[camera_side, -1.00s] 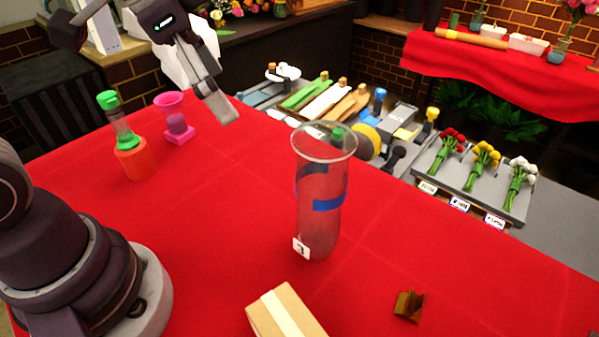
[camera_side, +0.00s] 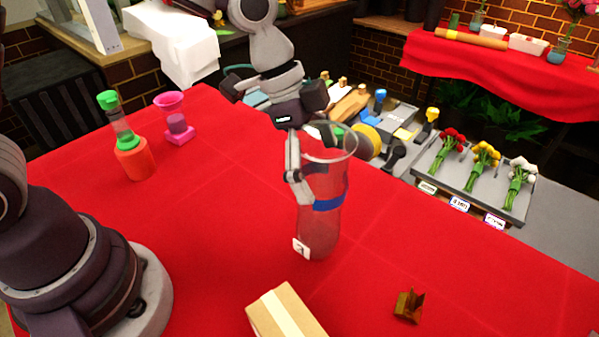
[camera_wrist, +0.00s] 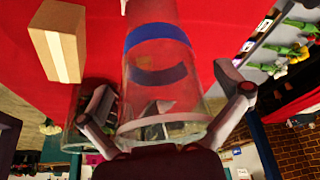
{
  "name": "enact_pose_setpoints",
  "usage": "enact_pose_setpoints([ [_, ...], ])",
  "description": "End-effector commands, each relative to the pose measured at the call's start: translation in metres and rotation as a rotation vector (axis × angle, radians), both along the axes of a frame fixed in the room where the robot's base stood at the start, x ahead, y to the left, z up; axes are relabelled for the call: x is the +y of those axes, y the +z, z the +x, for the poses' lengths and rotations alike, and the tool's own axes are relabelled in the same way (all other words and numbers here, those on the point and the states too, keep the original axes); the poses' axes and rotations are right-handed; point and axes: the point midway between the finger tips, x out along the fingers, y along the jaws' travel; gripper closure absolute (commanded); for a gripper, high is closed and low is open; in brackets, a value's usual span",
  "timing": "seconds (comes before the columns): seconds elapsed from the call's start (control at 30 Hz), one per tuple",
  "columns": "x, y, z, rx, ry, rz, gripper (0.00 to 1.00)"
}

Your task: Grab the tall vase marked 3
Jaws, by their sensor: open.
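The tall clear glass vase (camera_side: 325,230) stands upright on the red table, with a blue band round its middle and a white tag near its base. The mark on the tag is too blurred to read surely. The vase also shows in the wrist view (camera_wrist: 160,95), rim toward the camera. My gripper (camera_side: 304,184) is open at the vase's upper part. In the wrist view, my gripper's fingers (camera_wrist: 165,95) show on either side of the vase. I cannot tell whether they touch the glass. In the side view one finger shows at the vase's left; the other is hard to make out.
A tan box (camera_side: 283,312) and a small brown bracket (camera_side: 408,306) lie in front of the vase. An orange bottle with a green cap (camera_side: 135,158) and a pink item (camera_side: 176,120) stand at left. Flower bunches lie on a grey tray (camera_side: 440,178) at right. The red cloth between is clear.

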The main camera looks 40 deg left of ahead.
Motion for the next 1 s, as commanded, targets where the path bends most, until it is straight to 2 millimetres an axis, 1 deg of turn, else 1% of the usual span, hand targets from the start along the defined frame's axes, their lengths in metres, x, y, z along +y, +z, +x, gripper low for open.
enact_pose_setpoints([
  [0.17,-0.0001,-0.0001,0.0002,-0.001,0.001,-0.001,0.01],
  [0.5,0.0,0.0,-0.0001,0.0,0.001,0.0,0.46],
  [0.6,0.0,-0.0001,-0.0002,0.001,0.001,0.0,0.56],
  [0.97,-0.0001,0.0011,-0.0002,0.001,0.001,0.0,0.57],
  [1.0,-0.0001,0.0025,-0.0002,0.001,0.001,0.0,0.59],
])
